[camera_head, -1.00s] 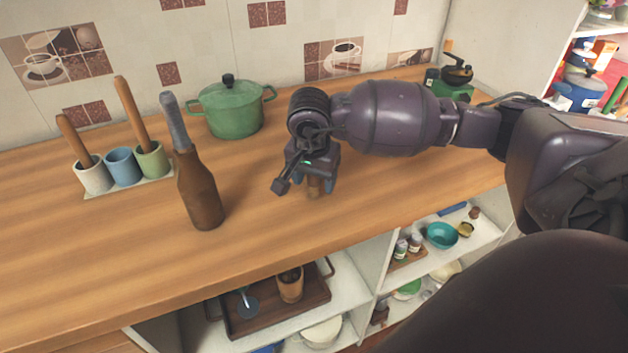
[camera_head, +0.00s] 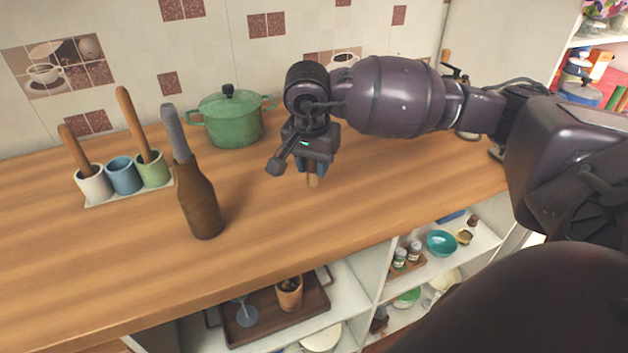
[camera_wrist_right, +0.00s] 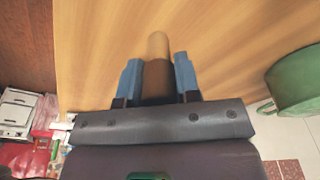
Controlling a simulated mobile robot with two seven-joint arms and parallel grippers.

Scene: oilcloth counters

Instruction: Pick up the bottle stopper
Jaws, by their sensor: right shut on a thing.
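The bottle stopper (camera_wrist_right: 157,80), dark brown with a pale rounded end, sits between the two blue fingers of my right gripper (camera_wrist_right: 158,78) in the right wrist view. My right gripper is shut on it. In the head view the right gripper (camera_head: 313,168) points down over the wooden counter, and the stopper's lower end (camera_head: 313,181) shows below the fingers. It appears held above the counter; the gap is hard to judge. The rest of the stopper is hidden by the gripper there. My left gripper is not in view.
A brown bottle (camera_head: 201,205) with a grey piece in its neck stands left of the gripper. A green pot (camera_head: 229,122) and a set of cups with wooden handles (camera_head: 122,176) stand behind. The counter's front middle (camera_head: 270,225) is clear. Open shelves lie below.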

